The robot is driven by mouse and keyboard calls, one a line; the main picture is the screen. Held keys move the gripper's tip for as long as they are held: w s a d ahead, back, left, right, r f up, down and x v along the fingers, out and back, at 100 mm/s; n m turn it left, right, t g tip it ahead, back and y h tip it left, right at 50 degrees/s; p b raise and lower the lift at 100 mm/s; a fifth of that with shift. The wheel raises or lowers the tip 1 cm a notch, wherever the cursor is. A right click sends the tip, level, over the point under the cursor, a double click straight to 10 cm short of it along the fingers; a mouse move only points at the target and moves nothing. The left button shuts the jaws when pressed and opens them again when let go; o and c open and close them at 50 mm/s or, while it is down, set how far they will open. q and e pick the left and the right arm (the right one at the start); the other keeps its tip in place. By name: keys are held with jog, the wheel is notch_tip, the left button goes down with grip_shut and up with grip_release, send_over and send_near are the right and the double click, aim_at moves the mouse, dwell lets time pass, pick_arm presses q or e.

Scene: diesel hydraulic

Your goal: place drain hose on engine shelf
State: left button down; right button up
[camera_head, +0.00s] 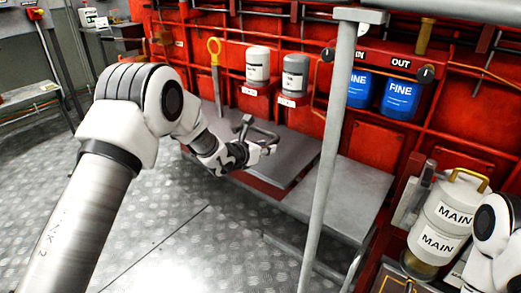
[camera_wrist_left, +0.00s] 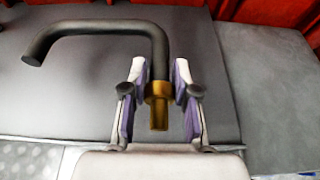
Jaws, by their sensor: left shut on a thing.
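The drain hose (camera_head: 257,130) is a dark bent pipe with a brass end fitting. In the left wrist view the hose (camera_wrist_left: 100,26) bends over to the left, and its brass fitting (camera_wrist_left: 158,112) sits between the two fingers. My left gripper (camera_head: 262,149) is shut on the hose at this end. The hose is over the grey engine shelf (camera_head: 302,150), which also shows in the left wrist view (camera_wrist_left: 70,85). I cannot tell whether the hose touches the shelf. My right gripper is out of view; only part of my right arm shows at the right edge.
A grey post (camera_head: 325,160) stands in front of the shelf. Behind it are a white canister (camera_head: 257,64), a grey canister (camera_head: 295,73), a yellow-handled dipstick (camera_head: 215,50) and blue filters (camera_head: 400,97). A MAIN canister (camera_head: 447,212) is at the right. The right shelf section (camera_head: 345,195) is bare.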

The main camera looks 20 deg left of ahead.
aim_at(265, 157)
pick_arm(q)
jog(key=w, duration=0.2)
jog(key=w+a, duration=0.1)
jog(key=shift+w+f, duration=0.15)
jog(key=shift+w, duration=0.2)
jog(key=shift+w+f+b, duration=0.15)
jog(key=shift+f+b, duration=0.3)
jog(key=shift+f, duration=1.45)
jog(key=c, duration=0.9)
grip_release()
